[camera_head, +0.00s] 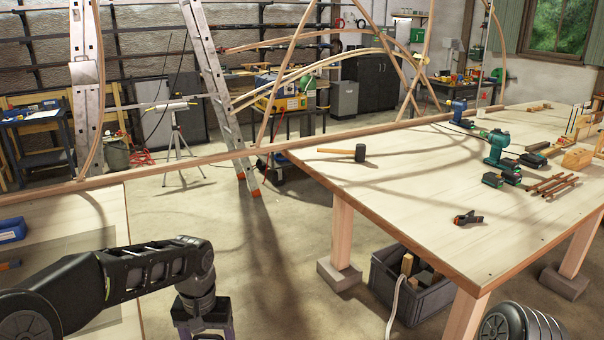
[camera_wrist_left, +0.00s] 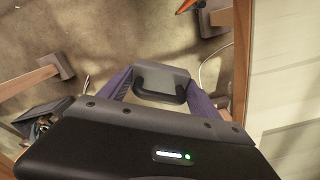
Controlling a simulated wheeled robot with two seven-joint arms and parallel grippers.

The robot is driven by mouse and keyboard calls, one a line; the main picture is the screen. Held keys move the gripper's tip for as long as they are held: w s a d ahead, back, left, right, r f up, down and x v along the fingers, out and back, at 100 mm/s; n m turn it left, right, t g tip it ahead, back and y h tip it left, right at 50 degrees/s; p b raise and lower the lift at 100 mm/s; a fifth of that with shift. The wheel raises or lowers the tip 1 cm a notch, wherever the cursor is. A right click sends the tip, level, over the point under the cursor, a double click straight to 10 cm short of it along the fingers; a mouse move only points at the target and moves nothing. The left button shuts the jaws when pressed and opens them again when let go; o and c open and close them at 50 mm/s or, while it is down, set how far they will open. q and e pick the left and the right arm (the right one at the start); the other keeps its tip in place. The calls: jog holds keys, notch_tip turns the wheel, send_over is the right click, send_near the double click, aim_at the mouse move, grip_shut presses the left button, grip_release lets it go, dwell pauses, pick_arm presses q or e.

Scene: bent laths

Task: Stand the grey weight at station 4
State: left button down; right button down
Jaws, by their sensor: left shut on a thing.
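My left gripper (camera_head: 205,335) hangs at the bottom edge of the head view, over the floor between the two tabletops, with its fingertips cut off. The weight cannot be seen in the head view. A long wooden beam (camera_head: 215,157) with bent laths (camera_head: 290,78) rising from it crosses the scene. I can read no station number. My right gripper is not in view.
The right workbench (camera_head: 420,190) bears a mallet (camera_head: 345,152), a clamp (camera_head: 467,218), a green drill (camera_head: 495,145) and other tools. A grey crate (camera_head: 410,290) stands beneath it. A ladder (camera_head: 215,85) stands behind the beam. The floor between the tabletops is open.

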pick_arm(q)
jog(key=shift+r, duration=0.15)
notch_tip(320, 180, up, 7)
jog(key=p, duration=0.3)
jog(key=shift+w, duration=0.1)
notch_tip(320, 180, down, 7)
jog(key=b, duration=0.3)
jog(key=shift+r, duration=0.15)
jog(key=shift+f, duration=0.25)
